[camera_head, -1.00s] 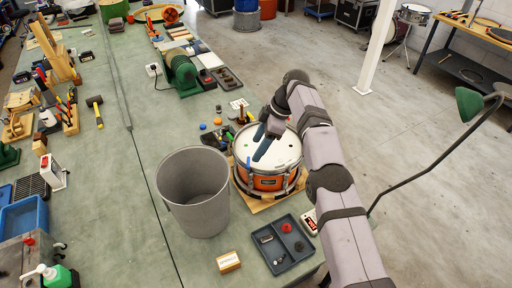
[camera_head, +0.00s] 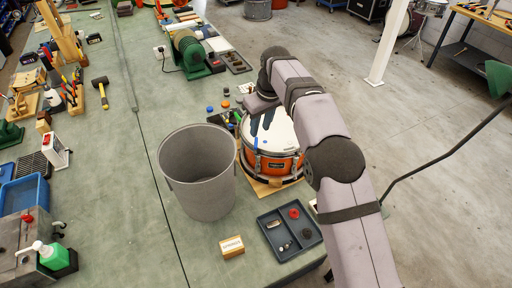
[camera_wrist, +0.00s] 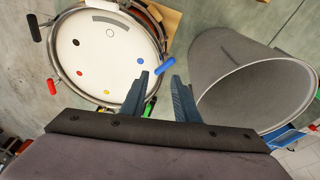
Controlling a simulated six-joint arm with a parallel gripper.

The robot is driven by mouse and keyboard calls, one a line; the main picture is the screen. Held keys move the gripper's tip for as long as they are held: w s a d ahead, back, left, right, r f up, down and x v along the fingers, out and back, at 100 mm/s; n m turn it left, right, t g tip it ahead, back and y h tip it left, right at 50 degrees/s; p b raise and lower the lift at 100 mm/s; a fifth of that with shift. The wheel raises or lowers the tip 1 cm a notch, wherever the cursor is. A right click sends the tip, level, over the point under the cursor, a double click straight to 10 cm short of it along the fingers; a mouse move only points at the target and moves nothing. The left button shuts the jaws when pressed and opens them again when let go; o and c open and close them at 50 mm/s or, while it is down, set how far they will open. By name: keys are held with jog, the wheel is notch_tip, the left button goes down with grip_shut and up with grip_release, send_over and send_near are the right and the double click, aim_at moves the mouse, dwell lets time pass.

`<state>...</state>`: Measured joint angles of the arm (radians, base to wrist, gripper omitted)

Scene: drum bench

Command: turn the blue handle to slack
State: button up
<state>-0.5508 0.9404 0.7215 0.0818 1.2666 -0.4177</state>
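The orange drum (camera_head: 275,165) stands on a wooden board, its white head (camera_wrist: 105,45) facing up. The blue handle (camera_wrist: 165,66) sticks out from its rim; in the head view it is a small blue piece (camera_head: 255,142) at the front left of the rim. My gripper (camera_wrist: 160,76) is open, its two dark blue fingers spread. The fingertips are close to the blue handle, one to each side in the wrist view; I cannot tell whether they touch it. A black handle (camera_wrist: 34,27), a red handle (camera_wrist: 51,86) and a partly hidden green handle (camera_wrist: 150,107) also sit around the rim.
A tall grey bin (camera_head: 198,185) stands close beside the drum. A dark tray (camera_head: 288,255) with small parts and a small box (camera_head: 231,246) lie in front. Several small coloured items lie behind the drum. Bench surface left of the bin is clear.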

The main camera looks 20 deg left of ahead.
aim_at(256, 142)
jog(key=m+b, duration=0.1)
jog(key=s+m+t+b, duration=0.1)
jog(key=m, duration=0.1)
jog(key=s+m+b, duration=0.1)
jog(key=m, duration=0.1)
jog(key=shift+a+f+t+h, duration=0.1)
jog(key=shift+a+t+h, duration=0.2)
jog(key=shift+t, duration=0.1)
jog(key=shift+s+r+m+t+b, duration=0.15)
jog(key=shift+s+m+t+b, duration=0.15)
jog(key=shift+m, duration=0.45)
jog(key=shift+s+r+m+t+b, duration=0.2)
jog(key=shift+s+m+b, duration=0.15)
jog(key=shift+m, duration=0.4)
jog(key=shift+f, duration=0.15)
jog(key=shift+p+x, duration=1.45)
jog(key=shift+x, duration=2.15)
jog(key=shift+d, duration=0.1)
grip_shut()
